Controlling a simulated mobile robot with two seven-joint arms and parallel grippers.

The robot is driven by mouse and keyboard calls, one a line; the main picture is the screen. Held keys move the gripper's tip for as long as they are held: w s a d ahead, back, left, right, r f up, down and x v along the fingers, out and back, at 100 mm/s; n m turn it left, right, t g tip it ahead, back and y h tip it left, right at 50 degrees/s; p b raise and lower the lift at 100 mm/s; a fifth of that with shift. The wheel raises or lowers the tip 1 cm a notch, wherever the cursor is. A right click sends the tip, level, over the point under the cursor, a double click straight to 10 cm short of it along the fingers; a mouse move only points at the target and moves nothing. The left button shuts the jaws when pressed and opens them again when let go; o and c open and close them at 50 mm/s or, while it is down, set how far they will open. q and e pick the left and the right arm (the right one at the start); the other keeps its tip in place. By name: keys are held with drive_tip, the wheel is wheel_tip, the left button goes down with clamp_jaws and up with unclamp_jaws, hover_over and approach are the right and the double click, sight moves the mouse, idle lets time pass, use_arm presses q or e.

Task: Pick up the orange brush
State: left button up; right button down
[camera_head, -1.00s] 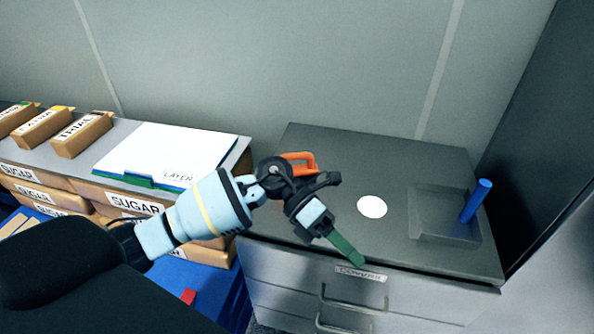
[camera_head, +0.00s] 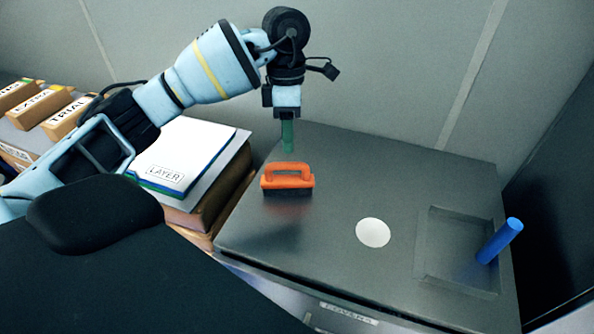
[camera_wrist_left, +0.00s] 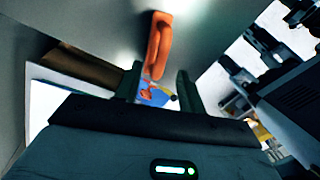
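The orange brush (camera_head: 288,176) has a looped handle on top and a dark base. It stands upright on the left part of the dark cabinet top (camera_head: 330,160). My left gripper (camera_head: 288,148) points down just above and behind the handle in the head view. In the left wrist view its two green fingers are spread apart. An orange shape that looks like the brush handle (camera_wrist_left: 157,45) shows beyond and between the fingertips there. The gripper appears empty. Whether a finger touches the handle cannot be told. My right gripper is not in view.
A white disc (camera_head: 373,232) lies right of the brush. A blue cylinder (camera_head: 499,240) leans in a square recess (camera_head: 440,225) at the right. A folder labelled LAYER (camera_head: 185,150) and labelled boxes (camera_head: 67,119) stand at the left. A wall rises behind.

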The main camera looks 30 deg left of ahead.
sight(287, 163)
use_arm(q)
drive_tip(key=shift+s+d+f, duration=0.1)
drive_tip(key=shift+s+f, duration=0.15)
drive_tip(key=shift+f, duration=0.25)
drive_tip(key=shift+s+d+f, duration=0.1)
drive_tip(key=shift+s+f, duration=0.15)
drive_tip(key=shift+f, duration=0.7)
drive_tip(key=f, duration=0.2)
drive_tip(key=f+p, duration=0.1)
drive_tip(key=f, duration=0.1)
drive_tip(key=shift+s+d, duration=0.2)
drive_tip(key=shift+s, duration=0.1)
drive_tip(key=shift+f, duration=0.4)
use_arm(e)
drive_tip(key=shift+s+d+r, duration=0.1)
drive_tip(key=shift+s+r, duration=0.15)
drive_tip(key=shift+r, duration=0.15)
use_arm(q)
drive_tip(key=shift+c, duration=0.2)
clamp_jaws()
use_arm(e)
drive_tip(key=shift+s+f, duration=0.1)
